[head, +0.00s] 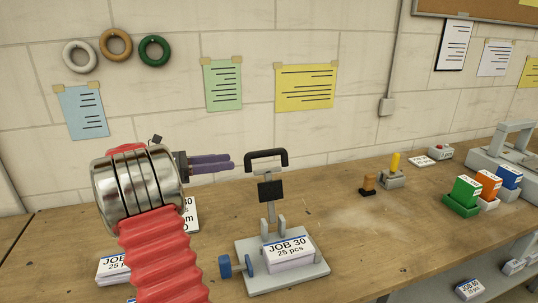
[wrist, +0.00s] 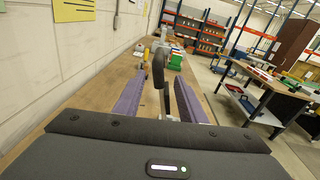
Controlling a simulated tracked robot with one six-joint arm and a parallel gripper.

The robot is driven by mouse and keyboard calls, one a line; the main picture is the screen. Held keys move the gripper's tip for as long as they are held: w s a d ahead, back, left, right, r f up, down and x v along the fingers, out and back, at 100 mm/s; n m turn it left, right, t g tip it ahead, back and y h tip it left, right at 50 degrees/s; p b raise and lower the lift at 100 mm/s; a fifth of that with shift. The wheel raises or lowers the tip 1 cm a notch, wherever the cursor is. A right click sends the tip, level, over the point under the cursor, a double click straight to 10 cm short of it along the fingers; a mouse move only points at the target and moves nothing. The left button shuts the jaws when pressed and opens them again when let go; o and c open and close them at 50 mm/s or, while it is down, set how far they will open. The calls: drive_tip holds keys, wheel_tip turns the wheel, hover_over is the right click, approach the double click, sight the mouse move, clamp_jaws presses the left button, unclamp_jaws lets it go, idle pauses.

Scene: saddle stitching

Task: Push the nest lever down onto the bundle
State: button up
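The nest (head: 256,283) is a grey plate on the bench with a blue knob at its left. The bundle (head: 288,252), marked JOB 30, 25 pcs, lies on it. The nest lever (head: 269,213) stands upright behind the bundle, with a black pad partway up and a black handle at the top. My gripper (head: 232,165) is just left of the handle, apart from it, its purple fingers pointing right. In the wrist view the fingers (wrist: 158,98) are spread with the dark lever handle (wrist: 158,68) ahead, seen between their tips. Nothing is held.
Part of another labelled bundle (head: 112,268) shows left of the nest, partly behind my arm. Right of the nest are a brown stamp-like piece (head: 368,190), a yellow-topped grey holder (head: 392,178) and green, orange and blue boxes (head: 466,192). The bench between is clear.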

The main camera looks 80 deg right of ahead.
sight(278, 152)
drive_tip(key=shift+s+d+g, duration=0.4)
drive_tip(key=shift+d+g, duration=0.1)
drive_tip(key=shift+d, duration=0.35)
drive_tip(key=x, duration=1.4)
drive_tip(key=shift+a+f, duration=0.1)
clamp_jaws()
